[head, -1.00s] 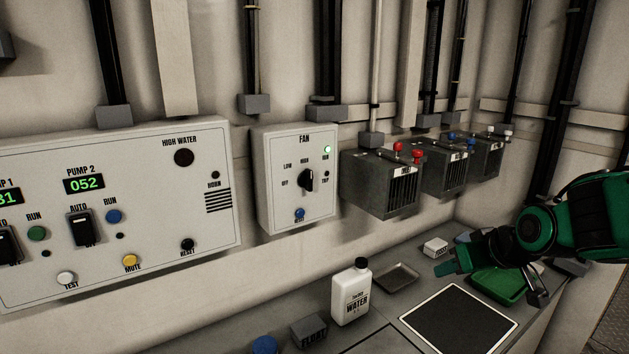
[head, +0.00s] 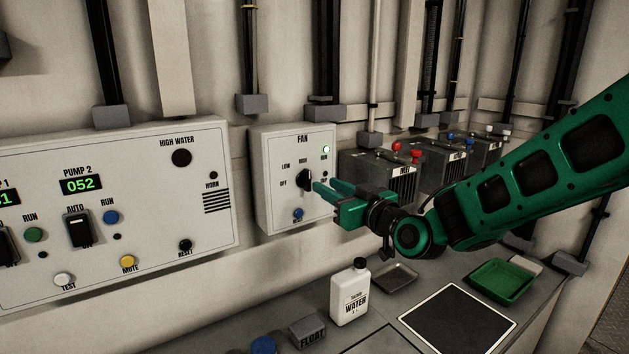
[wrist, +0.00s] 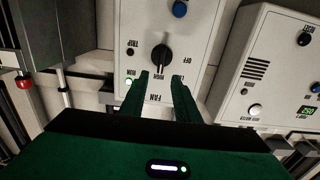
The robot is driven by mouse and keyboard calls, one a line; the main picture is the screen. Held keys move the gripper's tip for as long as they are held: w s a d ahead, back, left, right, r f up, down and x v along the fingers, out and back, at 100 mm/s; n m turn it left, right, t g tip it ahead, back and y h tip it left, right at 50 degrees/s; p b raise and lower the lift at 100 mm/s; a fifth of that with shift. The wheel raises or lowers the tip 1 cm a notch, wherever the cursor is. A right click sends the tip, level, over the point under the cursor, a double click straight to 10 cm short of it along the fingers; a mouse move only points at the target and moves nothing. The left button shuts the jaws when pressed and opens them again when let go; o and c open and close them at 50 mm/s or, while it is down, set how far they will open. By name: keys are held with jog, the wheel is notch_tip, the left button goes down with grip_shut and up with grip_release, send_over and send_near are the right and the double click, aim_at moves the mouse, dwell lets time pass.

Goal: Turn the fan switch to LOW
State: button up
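The fan box (head: 265,195) is a pale panel on the wall, marked FAN. Its switch is a black rotary knob (head: 305,180) with OFF, LOW and HIGH labels around it. The knob's pointer appears to face HIGH. My gripper (head: 322,187) is just right of and in front of the knob. In the wrist view, which is upside down, the knob (wrist: 161,57) lies beyond and between the two spread green fingers (wrist: 158,80). The gripper is open and empty; I see no contact with the knob. A green lamp (head: 326,149) on the box is lit.
A blue button (head: 298,213) sits below the knob. On the bench below are a white water bottle (head: 350,295), a small tray (head: 396,276) and a green tray (head: 502,282).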

aim_at(310, 176)
jog(key=x, duration=0.8)
jog(key=shift+c, duration=0.6)
grip_shut()
jog(key=shift+w+d, duration=0.1)
jog(key=shift+d, duration=0.1)
jog(key=shift+a, duration=0.1)
